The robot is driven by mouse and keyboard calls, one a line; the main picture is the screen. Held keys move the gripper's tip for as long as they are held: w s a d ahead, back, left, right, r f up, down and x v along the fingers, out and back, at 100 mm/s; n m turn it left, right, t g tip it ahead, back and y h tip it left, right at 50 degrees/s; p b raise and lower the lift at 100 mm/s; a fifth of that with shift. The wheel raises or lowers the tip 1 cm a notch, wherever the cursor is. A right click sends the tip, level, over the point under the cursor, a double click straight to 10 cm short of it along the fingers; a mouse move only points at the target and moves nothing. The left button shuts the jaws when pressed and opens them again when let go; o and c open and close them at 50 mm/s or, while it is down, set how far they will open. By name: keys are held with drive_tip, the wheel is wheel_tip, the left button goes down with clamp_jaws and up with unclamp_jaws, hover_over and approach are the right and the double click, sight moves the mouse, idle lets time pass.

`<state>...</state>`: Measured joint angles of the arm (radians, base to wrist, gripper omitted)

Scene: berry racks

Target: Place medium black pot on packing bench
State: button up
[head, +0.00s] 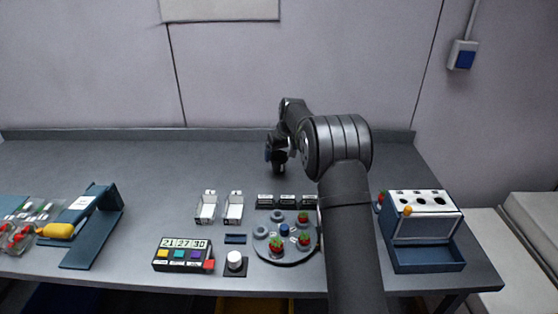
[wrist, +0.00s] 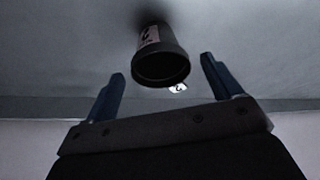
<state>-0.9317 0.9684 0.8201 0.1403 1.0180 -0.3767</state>
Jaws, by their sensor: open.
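The black pot (wrist: 160,62) shows in the wrist view with a white and pink label on its side. It stands on the grey packing bench (head: 110,165), and its rim points down in that picture, where the bench is at the top and the wall at the bottom. My gripper (wrist: 163,88) is open. Its two dark blue fingers are spread apart, with the pot ahead of the gap and no contact visible. In the head view my gripper (head: 277,156) is over the rear middle of the bench, and the dark pot is hard to separate from it.
A round tray (head: 284,258) with berries, white cartons (head: 206,208), a button box with a display (head: 183,254), a white knob (head: 235,262) and a blue stand (head: 92,228) are nearer the front. A blue and white machine (head: 422,230) stands right. The rear left bench is clear.

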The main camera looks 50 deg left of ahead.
drive_tip(key=v, duration=0.7)
drive_tip(key=x, duration=1.2)
drive_tip(key=shift+f, duration=0.3)
wheel_tip(320, 180, up, 3)
drive_tip(key=shift+f, duration=0.1)
drive_tip(key=shift+r, duration=0.7)
drive_tip(key=shift+f, duration=0.1)
